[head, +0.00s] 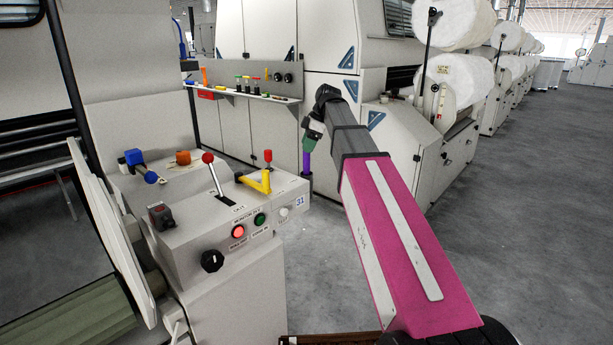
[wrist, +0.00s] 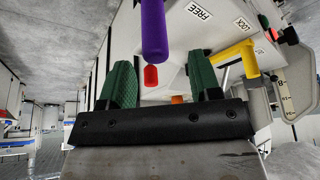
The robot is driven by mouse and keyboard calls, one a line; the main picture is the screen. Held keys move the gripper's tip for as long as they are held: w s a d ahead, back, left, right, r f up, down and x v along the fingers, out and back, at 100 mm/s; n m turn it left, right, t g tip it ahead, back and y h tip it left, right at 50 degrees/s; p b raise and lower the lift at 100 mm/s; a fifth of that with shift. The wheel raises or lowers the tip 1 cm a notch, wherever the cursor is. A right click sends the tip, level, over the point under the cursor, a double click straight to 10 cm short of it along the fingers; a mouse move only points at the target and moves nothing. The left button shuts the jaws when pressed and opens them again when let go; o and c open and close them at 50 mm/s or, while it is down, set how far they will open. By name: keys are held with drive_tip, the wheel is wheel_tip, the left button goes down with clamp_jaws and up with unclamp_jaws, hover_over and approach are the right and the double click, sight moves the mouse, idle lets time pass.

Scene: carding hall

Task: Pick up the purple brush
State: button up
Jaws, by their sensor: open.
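The purple brush shows in the wrist view as a thick purple handle (wrist: 153,30) coming down from the top edge; its upper part is cut off. My gripper (wrist: 162,72) is open, its two green fingers wide apart, and the handle's rounded lower end lies across the gap between them in the picture. I cannot tell whether it is between the fingers in depth.
A control console (head: 195,235) with a red-knobbed lever (head: 208,158), a yellow handle (head: 262,182) and buttons stands at the left of my arm. A shelf (head: 240,94) with small coloured items is on the machine behind. The floor at right (head: 530,220) is clear.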

sight(304, 157)
drive_tip(key=shift+d+x, duration=0.2)
drive_tip(key=shift+x, duration=1.1)
drive_tip(key=shift+d+x, duration=0.2)
drive_tip(key=shift+x, duration=1.15)
drive_tip(key=shift+w+f, duration=0.1)
drive_tip(key=shift+w, duration=0.1)
drive_tip(key=c, duration=1)
